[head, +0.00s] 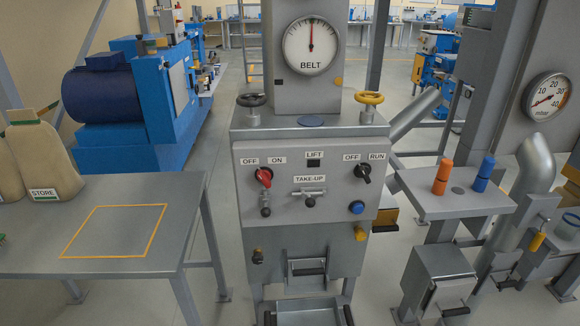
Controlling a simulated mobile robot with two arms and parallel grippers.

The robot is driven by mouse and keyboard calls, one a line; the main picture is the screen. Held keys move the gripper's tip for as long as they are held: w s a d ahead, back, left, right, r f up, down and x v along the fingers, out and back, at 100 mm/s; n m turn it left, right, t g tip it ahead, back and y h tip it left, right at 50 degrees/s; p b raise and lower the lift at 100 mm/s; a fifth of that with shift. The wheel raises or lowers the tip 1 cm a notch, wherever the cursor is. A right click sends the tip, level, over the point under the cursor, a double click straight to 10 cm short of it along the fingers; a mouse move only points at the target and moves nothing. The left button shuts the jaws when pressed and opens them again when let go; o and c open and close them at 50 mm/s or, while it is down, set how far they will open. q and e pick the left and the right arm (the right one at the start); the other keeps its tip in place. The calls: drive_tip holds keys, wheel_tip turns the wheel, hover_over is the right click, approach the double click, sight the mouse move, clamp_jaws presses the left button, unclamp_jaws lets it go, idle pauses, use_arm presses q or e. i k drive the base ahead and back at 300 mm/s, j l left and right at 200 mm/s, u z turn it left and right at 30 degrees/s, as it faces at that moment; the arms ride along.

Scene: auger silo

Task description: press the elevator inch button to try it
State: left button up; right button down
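A grey control box (310,180) stands in the middle of the head view. A round blue push button (357,207) sits low on the right of its front face. I see no label beside this button, so I cannot tell from words that it is the elevator inch button. Above it is a black rotary switch (363,172) under OFF and RUN labels. A red-handled switch (264,177) is at the left under OFF and ON labels. A small LIFT window (314,162) and a TAKE-UP lever (309,194) lie between them. Neither gripper is in view.
A BELT dial (310,46) stands above the box, with a black handwheel (252,100) and a yellow handwheel (369,98). A table (190,215) with STORE sacks (45,160) is left. A shelf (425,207) with orange and blue cylinders is right. Open floor shows between.

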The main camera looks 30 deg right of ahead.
sight(357, 208)
drive_tip(key=z, duration=1.05)
